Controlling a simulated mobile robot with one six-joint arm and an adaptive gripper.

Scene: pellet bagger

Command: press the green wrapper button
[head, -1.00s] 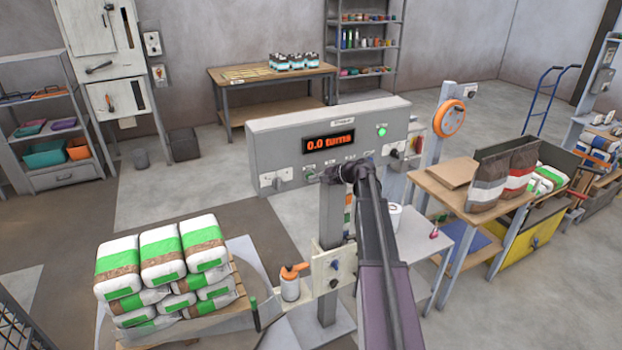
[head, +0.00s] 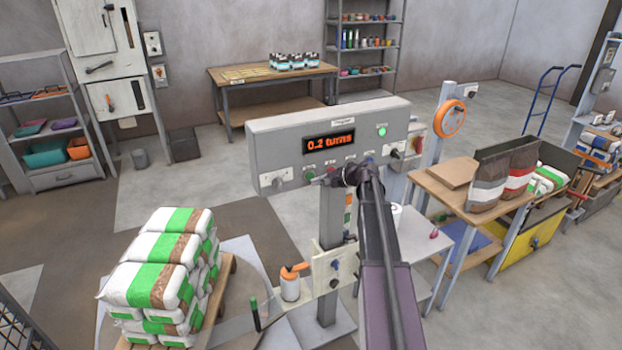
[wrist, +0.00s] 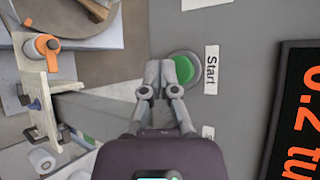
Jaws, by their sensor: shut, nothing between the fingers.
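The green button (wrist: 184,69) sits in a grey ring beside a "Start" label in the wrist view. My gripper (wrist: 161,70) is shut and empty. Its fingertips are at the button and cover part of its edge; I cannot tell whether they touch it. The orange display (head: 330,143) reads "0.2 turns". A green lamp (head: 382,131) is lit at the panel's upper right.
A stack of white and green bags (head: 150,280) stands on a pallet on the round turntable (head: 240,250) at lower left. An orange-topped roll holder (head: 292,280) is below the panel. A wooden table (head: 440,190) with bags stands at right. Other panel knobs and buttons are close by.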

